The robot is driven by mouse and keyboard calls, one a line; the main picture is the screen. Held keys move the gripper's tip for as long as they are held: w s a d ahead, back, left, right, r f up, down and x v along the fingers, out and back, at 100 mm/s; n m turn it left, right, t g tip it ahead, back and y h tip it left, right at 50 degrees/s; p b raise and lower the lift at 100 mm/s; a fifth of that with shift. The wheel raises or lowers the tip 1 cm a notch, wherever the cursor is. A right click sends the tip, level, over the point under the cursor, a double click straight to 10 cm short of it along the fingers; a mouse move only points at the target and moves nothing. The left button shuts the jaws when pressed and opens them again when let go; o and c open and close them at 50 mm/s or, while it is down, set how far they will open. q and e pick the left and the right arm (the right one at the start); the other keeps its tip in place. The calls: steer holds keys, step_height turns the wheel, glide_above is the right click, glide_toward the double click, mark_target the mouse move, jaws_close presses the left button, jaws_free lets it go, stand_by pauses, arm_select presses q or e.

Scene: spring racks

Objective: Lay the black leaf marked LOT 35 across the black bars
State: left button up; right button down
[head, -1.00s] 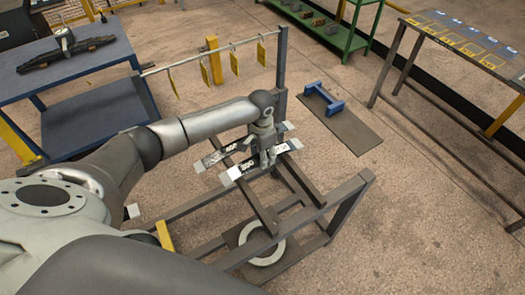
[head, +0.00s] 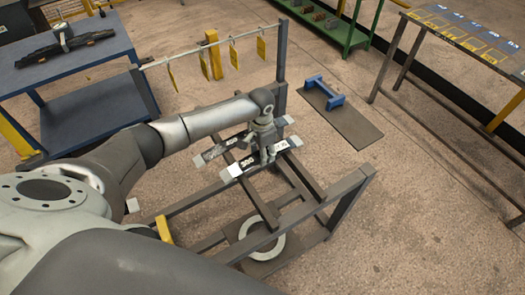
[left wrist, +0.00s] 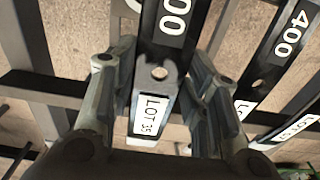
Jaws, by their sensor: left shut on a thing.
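The black leaf marked LOT 35 (left wrist: 160,75) is between my left gripper's fingers (left wrist: 158,98) in the left wrist view. Its label and a hole show near its end. In the head view my left gripper (head: 268,158) is shut on this leaf (head: 247,161), which has pale ends and lies level over the rack. The dark bars (head: 305,180) run beneath; one bar (left wrist: 40,88) also crosses below in the left wrist view. I cannot tell whether the leaf touches the bars. A second black leaf marked 400 (left wrist: 283,50) lies beside it, farther back (head: 214,152). My right gripper is not in view.
The grey rack frame (head: 343,200) surrounds the bars, with a pale ring (head: 281,245) low inside. Yellow tags (head: 261,48) hang from a rail behind. A blue table (head: 105,70) stands at left, a blue bracket (head: 325,92) on a floor board at right. Open floor lies right.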

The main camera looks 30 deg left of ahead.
arm_select(q)
steer(key=shift+f+b, duration=0.35)
steer(key=shift+f, duration=0.3)
steer(key=o, duration=1.2)
steer(key=shift+s+f, duration=0.1)
step_height(320, 180, up, 12)
steer(key=shift+r, duration=0.15)
